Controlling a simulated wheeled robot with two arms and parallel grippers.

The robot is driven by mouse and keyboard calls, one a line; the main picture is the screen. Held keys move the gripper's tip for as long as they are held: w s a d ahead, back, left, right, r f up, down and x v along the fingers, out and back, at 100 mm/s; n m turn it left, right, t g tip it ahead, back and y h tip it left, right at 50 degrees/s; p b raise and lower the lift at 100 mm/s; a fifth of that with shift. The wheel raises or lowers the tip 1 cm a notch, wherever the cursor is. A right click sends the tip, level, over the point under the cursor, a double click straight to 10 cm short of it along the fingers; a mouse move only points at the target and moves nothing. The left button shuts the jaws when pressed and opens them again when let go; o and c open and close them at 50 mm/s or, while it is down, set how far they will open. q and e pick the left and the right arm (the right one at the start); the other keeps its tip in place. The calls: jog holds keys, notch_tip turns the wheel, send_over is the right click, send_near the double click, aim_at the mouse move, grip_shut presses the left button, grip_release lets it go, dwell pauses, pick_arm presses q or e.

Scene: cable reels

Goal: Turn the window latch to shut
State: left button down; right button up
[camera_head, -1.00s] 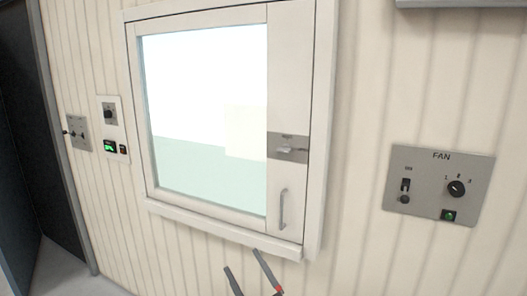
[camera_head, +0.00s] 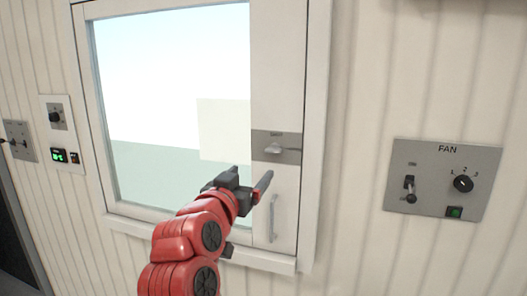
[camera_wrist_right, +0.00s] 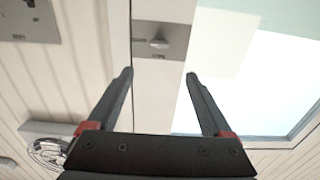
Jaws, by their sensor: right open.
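The window latch (camera_head: 274,149) is a small light-metal handle on a grey plate (camera_head: 292,157), set in the right stile of the white window frame (camera_head: 317,120). It points roughly sideways in the head view. My right gripper (camera_head: 250,178), on a red arm, is open and empty, just below and left of the latch in the picture. In the right wrist view the latch (camera_wrist_right: 159,43) shows beyond and between the two open fingertips (camera_wrist_right: 159,74), apart from them. My left gripper is not in view.
A vertical pull handle (camera_head: 272,218) is on the stile below the latch. A FAN panel (camera_head: 443,181) with switch and knob is on the wall to the right. Smaller control panels (camera_head: 62,130) are at the left.

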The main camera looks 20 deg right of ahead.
aim_at(272, 150)
jog(key=p+x, duration=0.4)
jog(key=x, duration=1.3)
jog(key=shift+s+d, duration=0.1)
grip_shut()
